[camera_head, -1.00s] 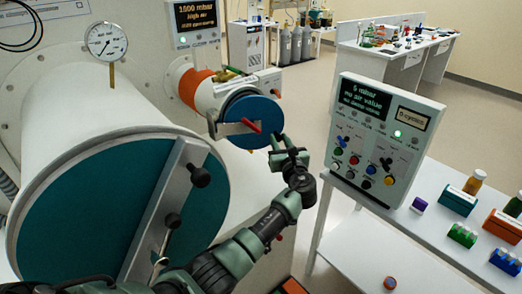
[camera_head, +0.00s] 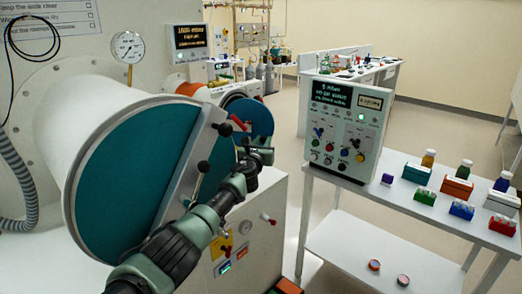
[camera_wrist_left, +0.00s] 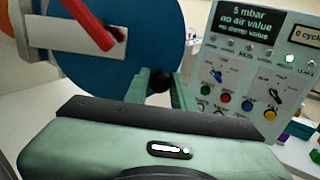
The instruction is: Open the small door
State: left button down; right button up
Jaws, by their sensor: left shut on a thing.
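The small door (camera_head: 258,117) is a blue disc with a metal bar and a red handle (camera_head: 238,122). It stands out from the end of the small chamber (camera_head: 190,88), partly swung open, with the chamber's rim (camera_head: 231,94) showing behind it. In the left wrist view the door (camera_wrist_left: 150,45) fills the upper left, with the red handle across its bar. My left gripper (camera_head: 262,142) is at the door's lower edge. In the wrist view its fingers (camera_wrist_left: 160,85) are shut on a round black knob (camera_wrist_left: 159,82). My right gripper is not in view.
The large chamber with its teal door (camera_head: 125,165) stands close on the left, beside my left arm. A control panel (camera_head: 343,125) stands on a white table (camera_head: 400,195) to the right, with bottles and coloured boxes. Open floor (camera_head: 285,125) lies between.

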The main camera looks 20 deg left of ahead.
pick_arm(q)
jog(key=shift+s+r, duration=0.1)
jog(key=shift+r, duration=0.05)
dwell(0.3)
jog(key=c, duration=1.2)
grip_release()
